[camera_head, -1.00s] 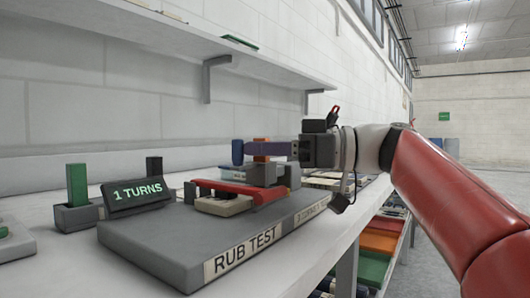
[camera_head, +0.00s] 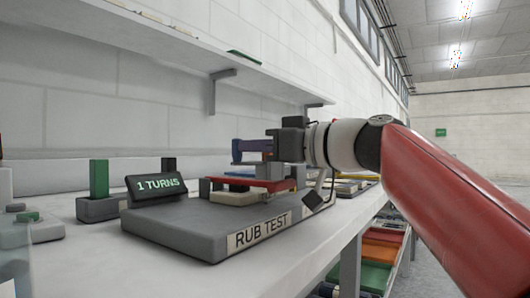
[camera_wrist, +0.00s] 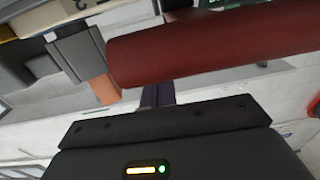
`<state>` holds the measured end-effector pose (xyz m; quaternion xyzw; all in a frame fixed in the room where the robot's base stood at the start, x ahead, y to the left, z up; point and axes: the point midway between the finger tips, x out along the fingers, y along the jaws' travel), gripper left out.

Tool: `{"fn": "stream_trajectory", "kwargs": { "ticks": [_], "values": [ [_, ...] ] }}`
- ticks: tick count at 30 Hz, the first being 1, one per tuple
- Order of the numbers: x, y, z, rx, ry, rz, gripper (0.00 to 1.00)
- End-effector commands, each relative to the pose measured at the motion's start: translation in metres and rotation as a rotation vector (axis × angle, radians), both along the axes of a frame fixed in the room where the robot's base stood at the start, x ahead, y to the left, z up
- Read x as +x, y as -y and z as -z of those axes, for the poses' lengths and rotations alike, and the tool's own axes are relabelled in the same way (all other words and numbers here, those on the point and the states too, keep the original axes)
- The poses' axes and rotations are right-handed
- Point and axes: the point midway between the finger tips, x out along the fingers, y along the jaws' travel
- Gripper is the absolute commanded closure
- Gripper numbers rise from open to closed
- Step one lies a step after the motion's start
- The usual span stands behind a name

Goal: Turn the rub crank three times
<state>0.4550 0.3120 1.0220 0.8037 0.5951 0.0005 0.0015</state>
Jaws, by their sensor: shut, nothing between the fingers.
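The rub test rig is a grey base (camera_head: 180,222) marked RUB TEST on the bench. A red bar (camera_head: 250,183) lies across it above a pale block (camera_head: 234,198). A tilted display (camera_head: 156,185) reads "1 TURNS". My gripper (camera_head: 240,150) is at the rig's far right end, above the red bar, its purple fingers pointing left. In the wrist view, the shut fingers (camera_wrist: 157,95) reach towards the red bar (camera_wrist: 210,45), with an orange upright piece (camera_wrist: 105,88) to their left. Whether the fingers touch either cannot be told. The orange piece is not clear in the head view.
A green block stands in a grey holder (camera_head: 98,206) left of the rig. A wall shelf (camera_head: 160,45) runs above the bench. Coloured trays (camera_head: 375,262) sit under the bench at right. The aisle at right is free.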

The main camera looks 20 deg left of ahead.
Motion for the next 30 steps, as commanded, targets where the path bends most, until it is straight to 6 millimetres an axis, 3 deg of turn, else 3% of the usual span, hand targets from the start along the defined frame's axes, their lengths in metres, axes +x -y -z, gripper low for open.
{"fn": "stream_trajectory", "kwargs": {
  "ticks": [30],
  "values": [
    [-0.0023,-0.0058,0.0023,-0.001,-0.001,-0.004,1.00]
  ]
}}
